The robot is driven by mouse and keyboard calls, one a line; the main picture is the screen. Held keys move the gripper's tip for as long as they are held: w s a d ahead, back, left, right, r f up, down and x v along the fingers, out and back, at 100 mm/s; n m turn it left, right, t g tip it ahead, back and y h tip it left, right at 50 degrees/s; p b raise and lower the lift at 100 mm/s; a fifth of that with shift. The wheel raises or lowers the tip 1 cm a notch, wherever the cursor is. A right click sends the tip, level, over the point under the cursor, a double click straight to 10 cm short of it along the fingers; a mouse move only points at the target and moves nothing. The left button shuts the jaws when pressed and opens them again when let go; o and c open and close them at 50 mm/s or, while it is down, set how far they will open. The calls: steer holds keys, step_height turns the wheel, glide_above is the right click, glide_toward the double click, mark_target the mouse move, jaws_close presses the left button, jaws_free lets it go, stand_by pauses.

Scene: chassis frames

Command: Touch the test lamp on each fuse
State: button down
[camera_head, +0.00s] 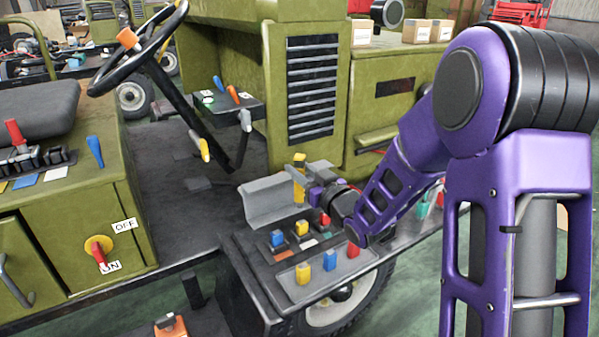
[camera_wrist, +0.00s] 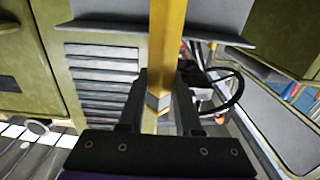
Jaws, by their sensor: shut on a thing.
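My gripper (camera_head: 306,190) is shut on a yellow stick-like tool, probably the test lamp (camera_head: 299,166), held upright above the vehicle's side shelf. In the wrist view the yellow tool (camera_wrist: 166,50) stands between my fingers (camera_wrist: 160,98). A back row on the shelf has a blue fuse (camera_head: 278,238), a yellow fuse (camera_head: 302,228) and a red fuse (camera_head: 325,218), in dark holders. In front, a grey tray (camera_head: 315,285) bears another yellow fuse (camera_head: 302,273), blue fuse (camera_head: 330,260) and red fuse (camera_head: 352,250). The tool looks apart from the fuses; its lower end is hidden.
A grey angled bracket (camera_head: 268,204) stands behind the fuses, close to my gripper. The olive hood with a louvred panel (camera_head: 312,88) rises behind. A steering wheel (camera_head: 138,48) and a control box with levers (camera_head: 225,104) are at the left. My purple arm covers the right side.

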steer(key=shift+w+d, duration=0.25)
steer(key=shift+d, duration=0.1)
steer(key=shift+a+b, duration=0.1)
steer(key=shift+b, duration=0.4)
step_height(320, 180, down, 2)
steer(key=shift+f+b, duration=0.15)
steer(key=shift+b, duration=0.45)
steer(key=shift+f, duration=0.7)
steer(key=shift+s+f, duration=0.1)
steer(key=shift+f, duration=0.55)
stand_by(1.0)
steer(key=shift+r+p, duration=1.55)
steer(key=shift+r, duration=1)
